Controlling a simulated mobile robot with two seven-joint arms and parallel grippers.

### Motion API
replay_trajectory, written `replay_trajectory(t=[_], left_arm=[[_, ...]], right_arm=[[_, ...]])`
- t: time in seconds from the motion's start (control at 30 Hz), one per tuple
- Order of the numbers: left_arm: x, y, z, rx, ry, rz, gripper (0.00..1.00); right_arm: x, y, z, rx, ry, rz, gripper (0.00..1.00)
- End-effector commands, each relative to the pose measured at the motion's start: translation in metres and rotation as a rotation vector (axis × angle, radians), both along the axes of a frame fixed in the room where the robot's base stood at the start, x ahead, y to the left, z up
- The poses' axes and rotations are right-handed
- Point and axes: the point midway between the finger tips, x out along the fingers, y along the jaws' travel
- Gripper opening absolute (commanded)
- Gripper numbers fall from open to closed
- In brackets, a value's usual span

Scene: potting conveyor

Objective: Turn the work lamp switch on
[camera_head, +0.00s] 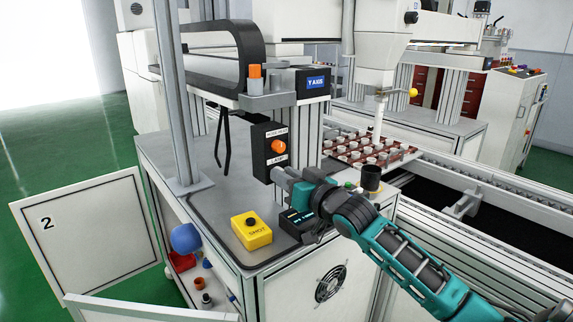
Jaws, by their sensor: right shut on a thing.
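A dark upright switch box (262,142) is fixed to the post above the bench. It has an orange round knob or light (278,147) with white labels above and below it; the lower one seems to read LAMP. My right gripper (281,174) reaches in from the right and is shut at the lower part of this box, just below the lower label. Its fingers hide what is between them, seemingly part of the work lamp switch. The orange part stays uncovered above the fingers. I cannot tell the switch's position. My left gripper is not in view.
A yellow box with a black button (252,230) and a small dark device (297,219) stand on the bench below my gripper. A black cup (371,178) is behind my wrist. A tray of small pots (405,156) lies behind. An open white panel (95,235) stands left.

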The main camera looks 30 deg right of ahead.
Motion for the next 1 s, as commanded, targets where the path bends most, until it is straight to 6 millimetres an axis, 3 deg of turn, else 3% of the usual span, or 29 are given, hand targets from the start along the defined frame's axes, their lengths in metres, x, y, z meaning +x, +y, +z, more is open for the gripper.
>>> replay_trajectory(t=[0.3, 0.77, 0.8, 1.0], left_arm=[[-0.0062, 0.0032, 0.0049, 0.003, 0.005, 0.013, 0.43], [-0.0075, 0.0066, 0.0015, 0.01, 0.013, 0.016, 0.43], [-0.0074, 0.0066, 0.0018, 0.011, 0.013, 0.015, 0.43], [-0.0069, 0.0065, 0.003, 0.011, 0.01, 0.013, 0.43]], right_arm=[[0.0002, -0.0008, 0.0026, 0.102, 0.004, -0.001, 0.0], [0.0003, -0.001, 0.0018, 0.116, 0.004, 0.0, 0.0], [0.0003, -0.0009, 0.0018, 0.116, 0.004, 0.0, 0.28], [0.0003, -0.0007, 0.0013, 0.114, 0.005, 0.0, 0.47]])
